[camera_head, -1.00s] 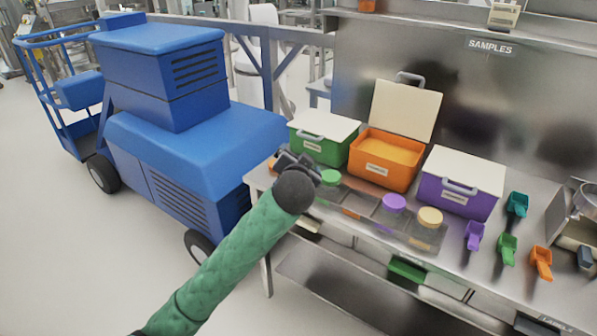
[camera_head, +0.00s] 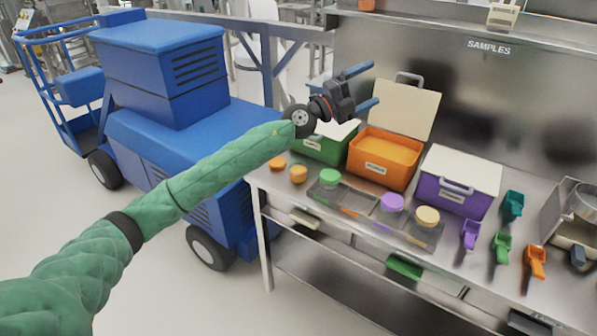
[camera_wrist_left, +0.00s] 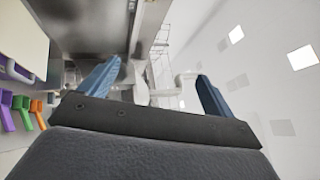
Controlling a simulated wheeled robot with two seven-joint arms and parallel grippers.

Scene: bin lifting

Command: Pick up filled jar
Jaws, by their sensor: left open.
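Jars with coloured lids stand on the steel table: a green-lidded jar (camera_head: 330,178), a purple-lidded jar (camera_head: 391,204) and a tan-lidded jar (camera_head: 427,218) in a clear tray, and a small orange-lidded jar (camera_head: 298,174) left of it. I cannot tell which jars are filled. My left gripper (camera_head: 375,84) is open and empty, raised above the green and orange bins, apart from the jars. Its two blue fingers are spread in the left wrist view (camera_wrist_left: 158,82), with no jar between them. My right gripper is not in view.
A green bin (camera_head: 322,151), an open orange bin (camera_head: 377,172) and a purple bin (camera_head: 451,199) line the table's back. Several coloured scoops, including a purple one (camera_head: 470,234), lie at the right. A blue lift machine (camera_head: 165,75) stands left of the table.

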